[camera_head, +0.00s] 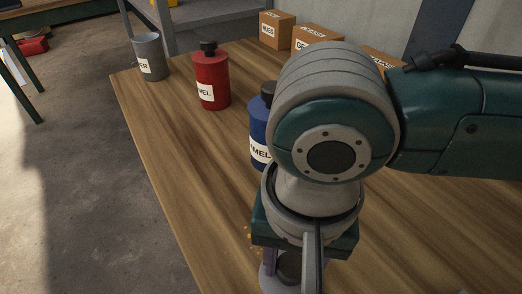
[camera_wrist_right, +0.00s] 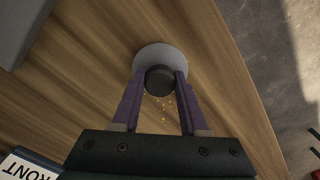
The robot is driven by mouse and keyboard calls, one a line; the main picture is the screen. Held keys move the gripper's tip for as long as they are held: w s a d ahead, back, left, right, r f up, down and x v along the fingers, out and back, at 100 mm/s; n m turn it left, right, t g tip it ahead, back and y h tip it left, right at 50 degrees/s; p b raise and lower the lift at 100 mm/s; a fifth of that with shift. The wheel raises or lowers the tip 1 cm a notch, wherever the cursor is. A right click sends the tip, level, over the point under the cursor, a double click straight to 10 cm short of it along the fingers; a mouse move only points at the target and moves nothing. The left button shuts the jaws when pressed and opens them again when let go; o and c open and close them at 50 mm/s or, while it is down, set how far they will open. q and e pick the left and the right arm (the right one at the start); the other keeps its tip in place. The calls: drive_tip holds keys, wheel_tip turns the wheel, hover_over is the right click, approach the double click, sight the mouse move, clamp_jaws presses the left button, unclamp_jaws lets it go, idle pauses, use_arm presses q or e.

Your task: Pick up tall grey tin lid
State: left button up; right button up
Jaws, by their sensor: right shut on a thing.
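The grey tin (camera_head: 270,283) stands on the table at the bottom of the head view, partly hidden by my right gripper. Its grey top (camera_wrist_right: 160,54) shows in the wrist view as a round shape. The dark round lid (camera_wrist_right: 160,82) sits between the two purple fingers of my right gripper (camera_wrist_right: 160,80), which is shut on it. The lid (camera_head: 290,266) also shows in the head view below my wrist. I cannot tell whether the lid still touches the tin. My left gripper is not in view.
A blue tin (camera_head: 259,130) with a dark lid stands behind my right arm, partly hidden. A red tin (camera_head: 211,82) and a grey bucket (camera_head: 150,57) stand farther left. Cardboard boxes (camera_head: 277,31) line the back. Orange crumbs (camera_head: 249,238) lie near the grey tin.

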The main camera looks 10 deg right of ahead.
clamp_jaws()
drive_tip(key=shift+r, duration=0.1)
